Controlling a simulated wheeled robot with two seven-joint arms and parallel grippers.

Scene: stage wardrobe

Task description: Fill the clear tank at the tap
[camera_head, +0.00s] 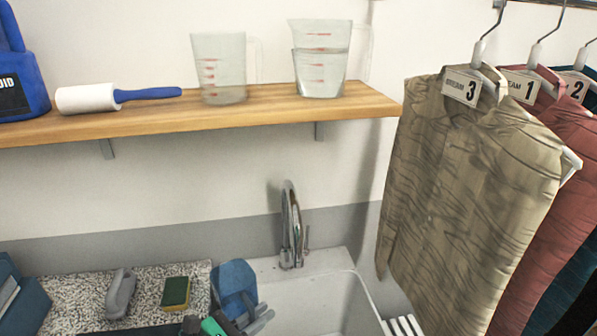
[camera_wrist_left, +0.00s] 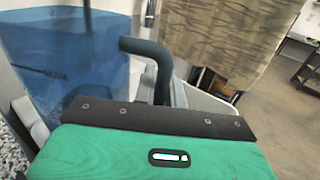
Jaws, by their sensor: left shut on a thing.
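The clear tank (camera_head: 235,281), tinted blue, is at the left edge of the sink, left of the tap and apart from it. In the left wrist view the tank (camera_wrist_left: 70,62) fills the upper left and bears a MAX mark. The chrome tap (camera_head: 291,228) stands upright at the back of the white sink (camera_head: 335,300). No stream shows at its spout. My left gripper (camera_head: 240,319), at the bottom of the head view, is shut on the tank. I cannot tell the water level in the tank. My right gripper is not in view.
A wooden shelf (camera_head: 270,108) above carries two measuring jugs, a lint roller (camera_head: 115,96) and a blue bottle (camera_head: 20,75). A sponge (camera_head: 176,293) and a grey brush-like item (camera_head: 121,293) lie on the speckled counter (camera_head: 75,297). Hanging shirts (camera_head: 470,190) crowd the right side.

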